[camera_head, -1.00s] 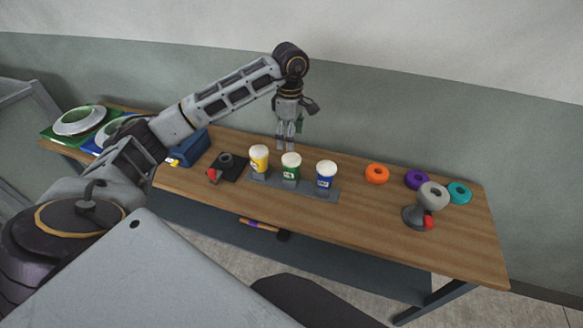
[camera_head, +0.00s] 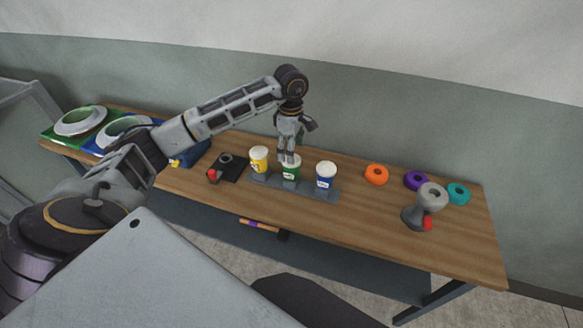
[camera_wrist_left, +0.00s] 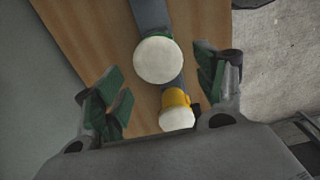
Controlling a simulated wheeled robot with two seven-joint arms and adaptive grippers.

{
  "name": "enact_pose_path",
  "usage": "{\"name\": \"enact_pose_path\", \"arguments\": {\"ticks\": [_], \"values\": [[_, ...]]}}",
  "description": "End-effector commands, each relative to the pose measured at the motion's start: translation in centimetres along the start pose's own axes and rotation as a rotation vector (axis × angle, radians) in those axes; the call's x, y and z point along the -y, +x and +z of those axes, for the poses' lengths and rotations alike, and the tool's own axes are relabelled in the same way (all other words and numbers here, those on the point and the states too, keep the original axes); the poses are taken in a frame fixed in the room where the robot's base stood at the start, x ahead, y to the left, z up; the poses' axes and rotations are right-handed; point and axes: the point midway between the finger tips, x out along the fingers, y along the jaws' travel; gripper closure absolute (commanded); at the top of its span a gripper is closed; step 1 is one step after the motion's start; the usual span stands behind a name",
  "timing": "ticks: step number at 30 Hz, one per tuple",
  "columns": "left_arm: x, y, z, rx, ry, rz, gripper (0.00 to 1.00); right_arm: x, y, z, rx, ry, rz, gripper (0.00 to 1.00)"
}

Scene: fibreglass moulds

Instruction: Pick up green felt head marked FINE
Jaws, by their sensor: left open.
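The green felt head (camera_head: 291,170) has a white top and a small label too small to read. It stands upright on a grey rack (camera_head: 262,182) between a yellow head (camera_head: 258,158) and a blue head (camera_head: 326,174). My left gripper (camera_head: 289,158) is open just above the green head. In the left wrist view the green head's white top (camera_wrist_left: 158,60) lies between and beyond the spread fingers (camera_wrist_left: 165,90), and the yellow head (camera_wrist_left: 176,110) shows nearer the wrist. I see no contact. My right gripper is not in view.
Orange (camera_head: 376,174), purple (camera_head: 416,180) and teal (camera_head: 458,194) rings lie to the right, by a grey stand (camera_head: 416,216) with a red knob. A black block (camera_head: 228,166) and a blue box (camera_head: 190,150) stand left. The wooden table's (camera_head: 380,235) front is clear.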

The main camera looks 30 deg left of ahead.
Motion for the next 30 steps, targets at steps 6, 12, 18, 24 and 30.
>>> {"name": "enact_pose_path", "arguments": {"ticks": [6, 12, 18, 24, 30], "values": [[0.0, 2.6, 0.0, 0.001, 0.0, -0.003, 0.29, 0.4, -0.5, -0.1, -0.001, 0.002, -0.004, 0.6], [0.0, 3.8, 0.0, 0.0, 0.001, -0.001, 0.29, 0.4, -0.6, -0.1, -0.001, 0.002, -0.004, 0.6], [0.0, 3.9, 0.0, 0.0, 0.001, 0.0, 0.29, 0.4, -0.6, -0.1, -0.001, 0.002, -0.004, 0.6], [0.0, 4.0, 0.0, 0.0, 0.0, -0.001, 0.29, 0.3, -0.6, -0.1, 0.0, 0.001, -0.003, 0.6], [0.0, 5.2, 0.1, 0.0, 0.0, -0.004, 0.29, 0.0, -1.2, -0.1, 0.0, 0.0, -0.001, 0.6]]}}
